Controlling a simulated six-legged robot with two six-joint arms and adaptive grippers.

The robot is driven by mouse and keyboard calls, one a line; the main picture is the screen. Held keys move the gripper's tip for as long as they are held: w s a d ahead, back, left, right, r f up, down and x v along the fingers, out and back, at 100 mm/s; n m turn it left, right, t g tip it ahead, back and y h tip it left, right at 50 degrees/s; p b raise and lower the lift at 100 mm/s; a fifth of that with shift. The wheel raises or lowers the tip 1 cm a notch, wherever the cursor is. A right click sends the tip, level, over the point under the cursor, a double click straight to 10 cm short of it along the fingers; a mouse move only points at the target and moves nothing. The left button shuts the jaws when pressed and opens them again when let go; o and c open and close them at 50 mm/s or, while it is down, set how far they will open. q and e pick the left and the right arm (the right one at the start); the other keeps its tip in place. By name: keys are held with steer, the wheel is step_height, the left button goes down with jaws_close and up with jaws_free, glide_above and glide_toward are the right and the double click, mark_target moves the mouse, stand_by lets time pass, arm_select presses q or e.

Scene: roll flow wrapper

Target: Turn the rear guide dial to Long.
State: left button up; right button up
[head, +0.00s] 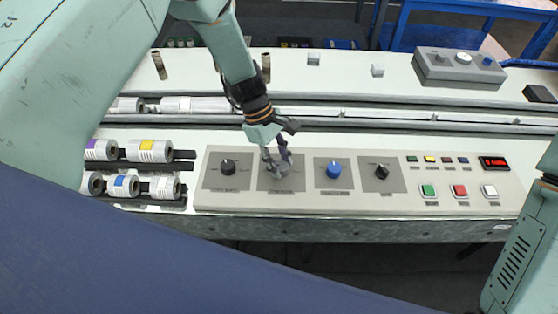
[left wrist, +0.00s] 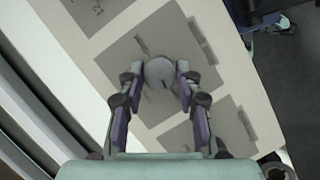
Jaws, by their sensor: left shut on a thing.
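The control panel (head: 300,205) carries a row of dials on grey plates. My left gripper (head: 279,163) reaches down to the second dial from the left and is shut on it. In the left wrist view this grey round dial (left wrist: 159,73) sits between the two fingertips (left wrist: 160,80), which touch its sides. A short dark mark shows on the plate above it. The labels under the dials are too small to read, so I cannot tell the dial's setting or confirm its name. My right gripper is out of view.
A black dial (head: 228,166) is to the left; a blue dial (head: 334,170) and another black dial (head: 381,172) are to the right. Beyond are colored buttons (head: 460,190) and a red display (head: 494,163). Rolls (head: 148,151) sit left of the panel. Rails run behind it.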

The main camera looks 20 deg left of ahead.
arm_select(q)
steer(key=m+g, duration=0.1)
steer(key=m, duration=0.1)
steer(key=m+g+b, duration=0.1)
steer(key=m, duration=0.2)
steer(key=shift+w+d+m+y, duration=0.2)
steer(key=shift+m+y, duration=0.1)
steer(key=shift+y, duration=0.1)
steer(key=shift+r+m+g+y+b, duration=0.1)
steer(key=shift+m+g+y+b, duration=0.2)
steer(key=shift+m, duration=0.7)
steer(key=shift+m+g+y+b, duration=0.25)
steer(key=shift+m+y, duration=0.15)
steer(key=shift+m, duration=0.6)
steer(key=o, duration=1.1)
steer(key=shift+o, duration=0.2)
steer(key=shift+w+r, duration=0.1)
steer(key=v, duration=1.1)
steer(key=shift+r, duration=0.4)
